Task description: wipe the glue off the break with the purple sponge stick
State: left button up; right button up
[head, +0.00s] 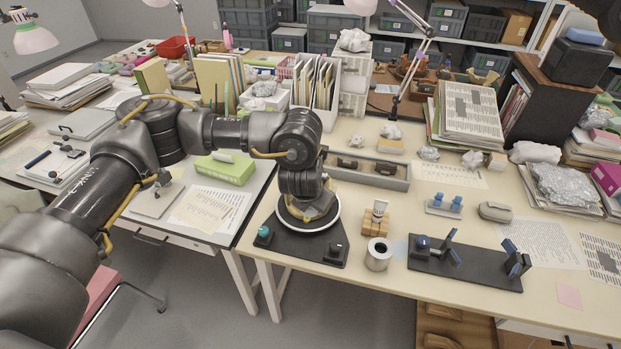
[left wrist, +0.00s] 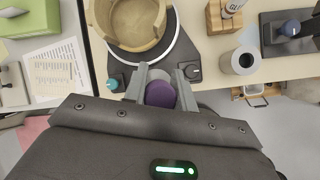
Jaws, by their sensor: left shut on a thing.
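My left gripper (left wrist: 163,84) is shut on the purple sponge stick (left wrist: 160,95), whose purple round end shows between the fingers. The tan bowl (left wrist: 130,22) sits on a round turntable with a white rim (left wrist: 181,50), just beyond the fingertips in the left wrist view. Whether the stick touches the bowl's wall cannot be told. In the head view my wrist hides most of the bowl (head: 310,216), the fingers and the stick; the white turntable rim (head: 336,212) shows around it. Glue on the break cannot be made out.
The turntable's black base carries a teal knob (head: 263,234) and a black knob (head: 335,250). To its right are a wooden block (head: 374,228) with a white tube, a metal can (head: 378,262) and a black board with blue clamps (head: 465,268). A grey tray (head: 395,180) lies behind.

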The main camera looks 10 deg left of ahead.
pick_arm(q)
jog(key=m, duration=0.1)
jog(key=w+m+h, duration=0.1)
jog(key=m, duration=0.1)
jog(key=shift+a+r+h+p, duration=0.15)
jog(key=shift+h+p, duration=0.15)
jog(key=shift+p, duration=0.05)
jog(key=w+m+h, duration=0.1)
jog(key=m, duration=0.1)
jog(key=w+a+m+g+h+p, duration=0.1)
jog(key=m, duration=0.2)
jog(key=w+r+m+h, duration=0.1)
jog(key=m, duration=0.1)
jog(key=shift+a, duration=0.15)
jog(key=shift+f, duration=0.15)
